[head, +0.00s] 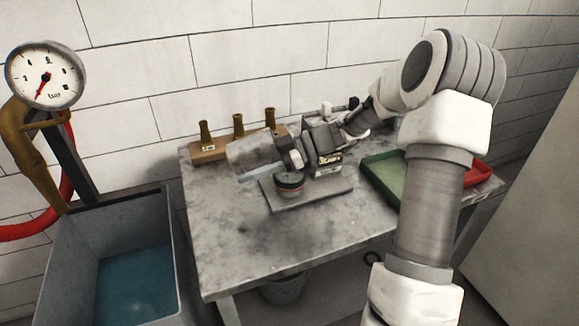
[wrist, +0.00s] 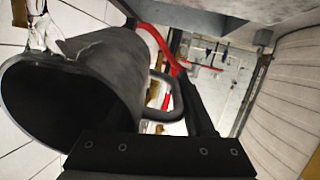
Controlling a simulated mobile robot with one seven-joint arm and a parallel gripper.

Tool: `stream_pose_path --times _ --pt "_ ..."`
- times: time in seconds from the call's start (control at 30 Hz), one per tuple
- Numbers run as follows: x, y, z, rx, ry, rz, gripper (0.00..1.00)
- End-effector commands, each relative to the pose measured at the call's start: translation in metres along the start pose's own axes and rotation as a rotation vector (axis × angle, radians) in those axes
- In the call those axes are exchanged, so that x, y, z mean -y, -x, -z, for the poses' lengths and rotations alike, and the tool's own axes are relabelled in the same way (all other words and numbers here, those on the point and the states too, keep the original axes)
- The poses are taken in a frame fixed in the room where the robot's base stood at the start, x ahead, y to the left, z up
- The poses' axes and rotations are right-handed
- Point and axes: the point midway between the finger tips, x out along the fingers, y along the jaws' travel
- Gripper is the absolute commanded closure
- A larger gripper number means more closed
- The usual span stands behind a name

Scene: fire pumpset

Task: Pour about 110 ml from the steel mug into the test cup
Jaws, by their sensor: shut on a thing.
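The grey steel mug (head: 254,152) is held tipped well over, above the bench and to the upper left of the test cup. In the wrist view the mug (wrist: 105,80) is large, with its dark mouth toward the lower left and its handle at the right. No liquid can be made out inside it. My gripper (head: 293,153) is shut on the mug; its fingertips are partly hidden. The test cup (head: 289,186), small and dark with a reddish band, stands upright on a flat grey plate (head: 330,189). Its contents cannot be made out.
A wooden rack with brass nozzles (head: 238,126) stands behind the mug. A dark labelled box (head: 327,166) is right of the cup. A green tray (head: 382,180) and red tray (head: 480,180) lie at the right. The bench front (head: 250,250) is clear. A water-filled sink (head: 135,275) is at left.

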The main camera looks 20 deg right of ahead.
Motion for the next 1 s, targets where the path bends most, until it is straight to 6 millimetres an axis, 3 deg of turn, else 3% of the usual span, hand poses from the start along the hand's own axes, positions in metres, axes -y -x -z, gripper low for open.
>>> stream_pose_path --times 1.0 --pt "-0.0011 0.0102 0.0042 -0.091 -0.002 -0.013 1.00"
